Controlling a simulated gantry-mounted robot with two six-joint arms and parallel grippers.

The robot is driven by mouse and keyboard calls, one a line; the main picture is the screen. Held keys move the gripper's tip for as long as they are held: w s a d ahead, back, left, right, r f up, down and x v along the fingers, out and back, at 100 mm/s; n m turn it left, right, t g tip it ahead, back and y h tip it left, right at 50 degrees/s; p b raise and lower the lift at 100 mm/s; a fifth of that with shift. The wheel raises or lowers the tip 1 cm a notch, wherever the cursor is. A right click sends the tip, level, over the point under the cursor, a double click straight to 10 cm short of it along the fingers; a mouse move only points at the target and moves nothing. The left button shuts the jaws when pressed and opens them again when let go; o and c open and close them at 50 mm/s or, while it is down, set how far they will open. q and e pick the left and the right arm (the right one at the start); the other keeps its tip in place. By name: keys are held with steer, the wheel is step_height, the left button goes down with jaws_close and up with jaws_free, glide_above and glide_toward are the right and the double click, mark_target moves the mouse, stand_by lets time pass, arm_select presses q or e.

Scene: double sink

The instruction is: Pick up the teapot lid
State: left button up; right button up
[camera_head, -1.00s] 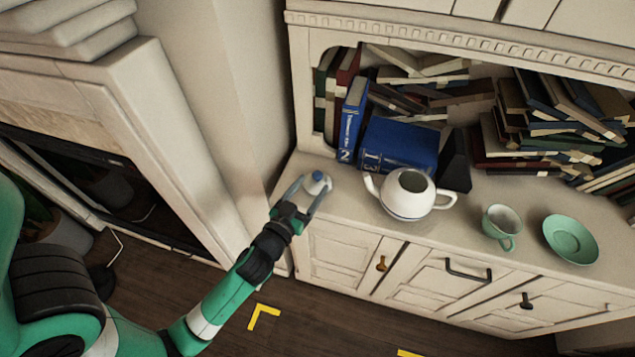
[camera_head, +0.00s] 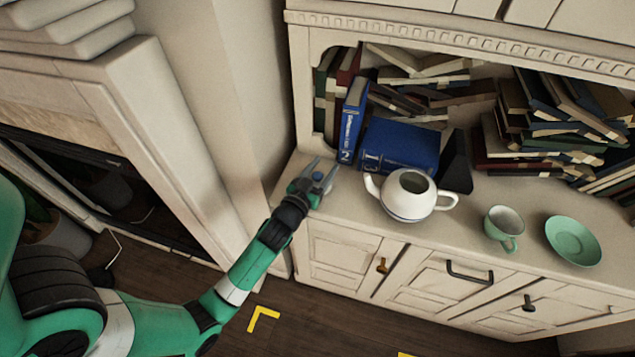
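The teapot lid (camera_head: 318,176), white with a blue knob, is at the left end of the cabinet top. It is mostly hidden behind my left gripper (camera_head: 322,172). The gripper's two fingers are spread apart and reach over the lid, one on each side of the knob. I cannot tell whether a finger touches it. The white teapot (camera_head: 407,206) stands upright and open-topped on the cabinet to the right of the gripper. My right gripper is not in view.
A green cup (camera_head: 502,227) and a green saucer (camera_head: 573,240) stand right of the teapot. Blue books (camera_head: 400,145) and piled books fill the shelf behind. The wall is close on the left of the lid. The cabinet top (camera_head: 465,214) is bare between teapot and cup.

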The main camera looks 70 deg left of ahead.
arm_select(q)
jaws_close()
steer(key=shift+r, duration=0.1)
